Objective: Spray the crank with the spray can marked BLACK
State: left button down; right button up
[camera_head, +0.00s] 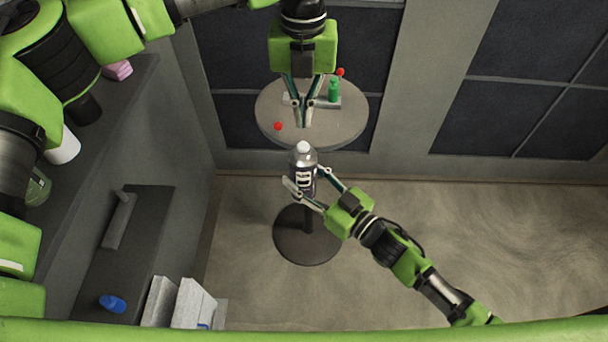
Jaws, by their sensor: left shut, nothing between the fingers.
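The spray can (304,176) is silver with a white cap and a dark label with white lettering, too small to read. It stands upright between the fingers of my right gripper (307,184), in front of the round table. My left gripper (303,122) is shut and empty, pointing down over the middle of the table. I cannot clearly make out the crank. A grey flat piece (327,103) with a green upright part (334,90) lies on the table, partly hidden behind my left gripper.
The round grey table (347,127) has a dark round foot (306,248). Red knobs show at its left (278,126) and back right (340,72). Shelves on the left hold a pink block (118,70), a white roll (64,147) and a blue item (112,303). The right floor is clear.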

aim_at(303, 145)
pick_arm(q)
jog(key=shift+f, duration=2)
jog(key=shift+f, duration=0.25)
jog(key=shift+f, duration=1.15)
jog(key=shift+r, duration=0.1)
jog(key=shift+r, duration=2.5)
notch_tip(303, 145, up, 12)
